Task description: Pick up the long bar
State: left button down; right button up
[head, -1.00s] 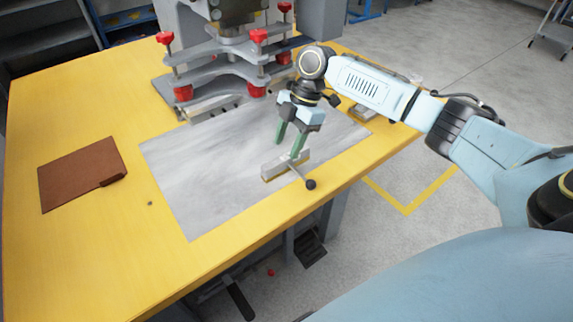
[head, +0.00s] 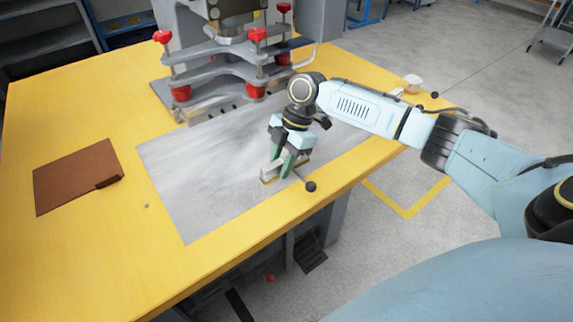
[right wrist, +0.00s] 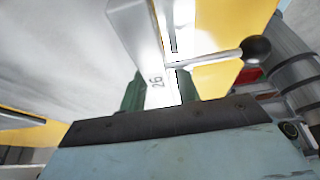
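A pale metal bar (head: 267,174) lies near the front edge of the grey sheet on the table. A thin side rod ends in a black knob (head: 310,187). In the right wrist view the bar (right wrist: 134,30) carries the mark "26" and runs between the green fingers. My right gripper (head: 282,166) is down over the bar, one finger on each side. The fingers stand apart, and I see no clear sign that they press on it. The bar's near end is hidden by the gripper body in the wrist view. My left gripper is out of view.
A grey clamp press with red knobs (head: 258,35) stands at the back of the yellow table (head: 75,115). A brown folder (head: 75,178) lies at the left. A small pale piece (head: 412,82) sits at the far right edge. The grey sheet (head: 195,190) is clear left of the bar.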

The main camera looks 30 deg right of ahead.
grip_shut()
jog(key=shift+r, duration=0.15)
